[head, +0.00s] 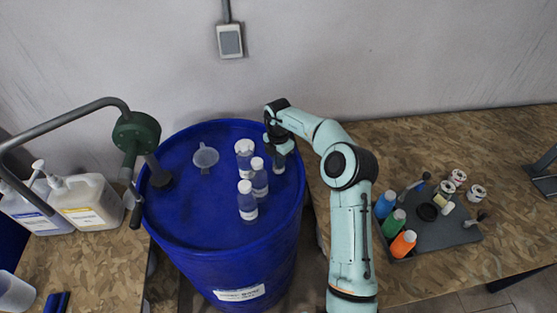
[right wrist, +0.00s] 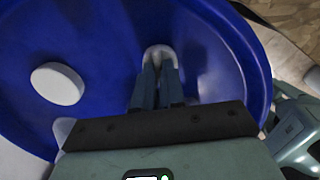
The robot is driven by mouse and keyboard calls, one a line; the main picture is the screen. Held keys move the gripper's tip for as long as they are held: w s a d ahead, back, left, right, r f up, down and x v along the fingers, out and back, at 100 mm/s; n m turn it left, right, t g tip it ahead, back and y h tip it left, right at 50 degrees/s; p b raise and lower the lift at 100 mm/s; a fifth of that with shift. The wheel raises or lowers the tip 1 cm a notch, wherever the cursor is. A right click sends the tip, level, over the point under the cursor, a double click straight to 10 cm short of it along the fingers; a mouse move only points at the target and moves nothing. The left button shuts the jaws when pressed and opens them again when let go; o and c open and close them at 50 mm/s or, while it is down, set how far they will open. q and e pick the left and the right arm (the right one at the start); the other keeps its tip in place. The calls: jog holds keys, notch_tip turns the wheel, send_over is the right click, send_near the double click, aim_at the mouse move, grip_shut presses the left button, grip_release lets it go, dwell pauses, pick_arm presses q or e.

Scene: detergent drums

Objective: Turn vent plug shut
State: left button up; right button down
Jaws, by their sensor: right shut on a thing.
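The blue drum (head: 215,212) stands upright in the head view, its lid seen from above. My right gripper (head: 278,147) is low over the lid's right side, its arm coming in from the right. In the right wrist view my right gripper (right wrist: 157,78) points down at the blue lid, its two fingers close together. They are shut on a small pale rounded piece, apparently the vent plug (right wrist: 161,50), which shows around the fingertips. In the head view the plug cannot be made out behind the gripper. My left gripper is not in view.
Several white-capped bottles (head: 247,205) stand on the lid left of the gripper, with a clear funnel (head: 205,157) and a green pump (head: 136,133) farther left. A white cap (right wrist: 57,83) is close by in the wrist view. A grey tray (head: 455,235) lies on the right bench.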

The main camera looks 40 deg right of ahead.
jog(key=m, duration=0.7)
jog(key=shift+r, duration=0.1)
dwell(0.5)
jog(key=c, duration=1.2)
grip_release()
notch_tip(320, 180, up, 13)
jog(key=shift+r, duration=0.15)
